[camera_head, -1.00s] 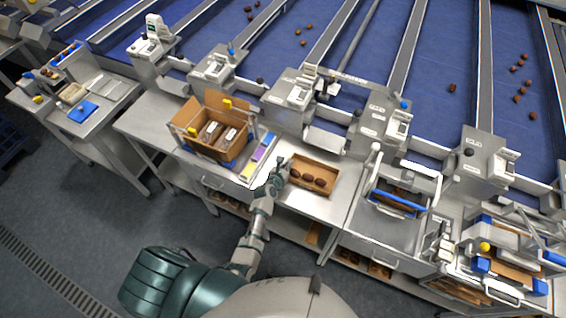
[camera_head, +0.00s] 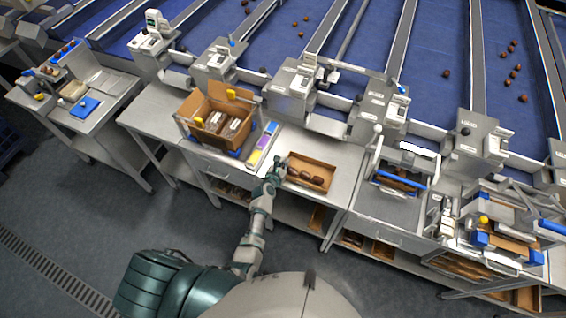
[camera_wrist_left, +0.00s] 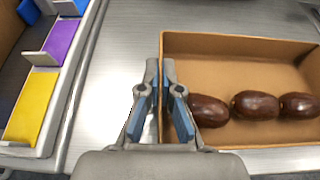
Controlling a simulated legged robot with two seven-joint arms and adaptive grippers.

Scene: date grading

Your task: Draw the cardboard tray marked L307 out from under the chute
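The cardboard tray (camera_head: 325,184) lies on the steel bench in front of a grey chute (camera_head: 327,127), with bare bench between them. It holds three dark brown dates (camera_wrist_left: 255,105) in a row. No L307 mark is legible. My left gripper (camera_head: 277,163) is at the tray's left wall. In the left wrist view its fingers (camera_wrist_left: 160,75) are close together on either side of that wall, shut on it. My right gripper is not in view.
A strip with yellow, purple and blue blocks (camera_head: 262,143) lies just left of the tray. A cardboard box (camera_head: 240,103) with packs stands further left. A metal frame with a blue bar (camera_head: 402,179) stands to the right. Bare bench lies around the tray.

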